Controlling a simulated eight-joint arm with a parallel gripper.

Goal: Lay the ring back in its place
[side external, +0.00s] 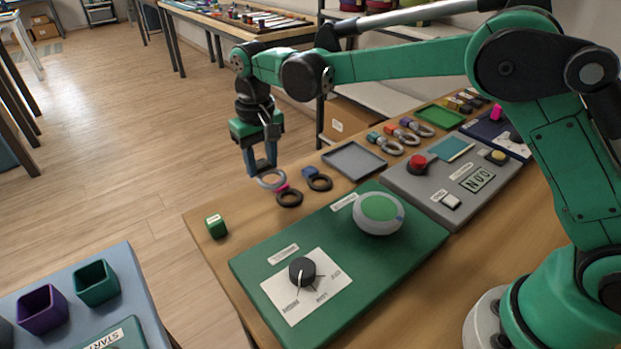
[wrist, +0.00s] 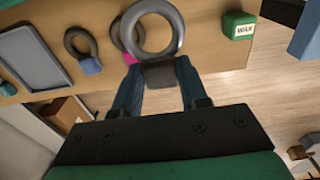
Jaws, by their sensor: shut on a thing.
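My gripper (side external: 262,168) is shut on the dark tab of a grey ring (side external: 271,180). In the wrist view the ring (wrist: 178,40) points away from the fingers (wrist: 160,85), with its tab between them. It is above the wooden table's far left part in the side view. A dark ring with a pink tab (side external: 289,199) lies just beside and below it, partly covered by the held ring in the wrist view. A dark ring with a blue tab (side external: 320,184) lies to its right. Which spot is the ring's place cannot be told.
An empty grey tray (side external: 354,160) lies past the dark rings. Several grey rings with coloured tabs (side external: 402,136) lie in a row beyond it, before a green tray (side external: 440,117). A green block (side external: 216,226) stands near the table edge. A green panel (side external: 330,262) has knobs.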

